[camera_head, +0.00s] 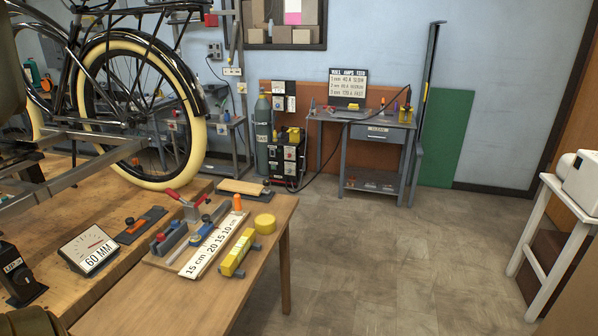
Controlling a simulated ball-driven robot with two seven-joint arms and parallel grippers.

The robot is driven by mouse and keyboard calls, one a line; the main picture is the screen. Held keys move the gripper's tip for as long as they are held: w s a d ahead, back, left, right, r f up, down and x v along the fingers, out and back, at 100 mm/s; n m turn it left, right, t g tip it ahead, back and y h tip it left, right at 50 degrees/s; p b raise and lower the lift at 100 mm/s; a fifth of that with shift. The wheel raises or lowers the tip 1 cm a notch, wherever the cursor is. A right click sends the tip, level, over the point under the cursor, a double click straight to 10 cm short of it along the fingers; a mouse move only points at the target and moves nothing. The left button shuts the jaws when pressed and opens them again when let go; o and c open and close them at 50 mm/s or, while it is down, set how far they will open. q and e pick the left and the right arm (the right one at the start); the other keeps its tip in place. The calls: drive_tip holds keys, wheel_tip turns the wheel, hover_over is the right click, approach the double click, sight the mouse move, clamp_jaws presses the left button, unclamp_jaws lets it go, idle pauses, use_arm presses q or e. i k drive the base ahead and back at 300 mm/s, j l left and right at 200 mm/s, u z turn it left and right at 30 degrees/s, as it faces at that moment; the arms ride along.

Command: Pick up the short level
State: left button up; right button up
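A short yellow bar with grey-blue end pieces, which looks like the short level (238,254), lies on the wooden bench (215,300) near its right edge. It lies at a slant, just right of a white board marked in cm (206,247). Its upper side is visible and nothing covers it. Neither of my grippers can be made out in the view. Dark olive shapes cut off at the left edge may be parts of my arms, but I cannot tell.
A round yellow object (265,222), an orange-tipped piece (237,203), a red-handled clamp (188,200) and a 60 MM gauge (88,249) stand around the level. A bicycle wheel (140,110) rises behind. The floor (400,260) to the right is clear.

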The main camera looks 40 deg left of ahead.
sight(229, 264)
drive_tip(key=i+u, duration=0.25)
drive_tip(key=u, duration=0.25)
drive_tip(key=i+l+u, duration=0.15)
drive_tip(key=u, duration=0.35)
drive_tip(key=i+l+u, duration=0.25)
drive_tip(key=u, duration=0.25)
drive_tip(key=i+l+u, duration=0.2)
drive_tip(key=u, duration=0.3)
drive_tip(key=l, duration=0.1)
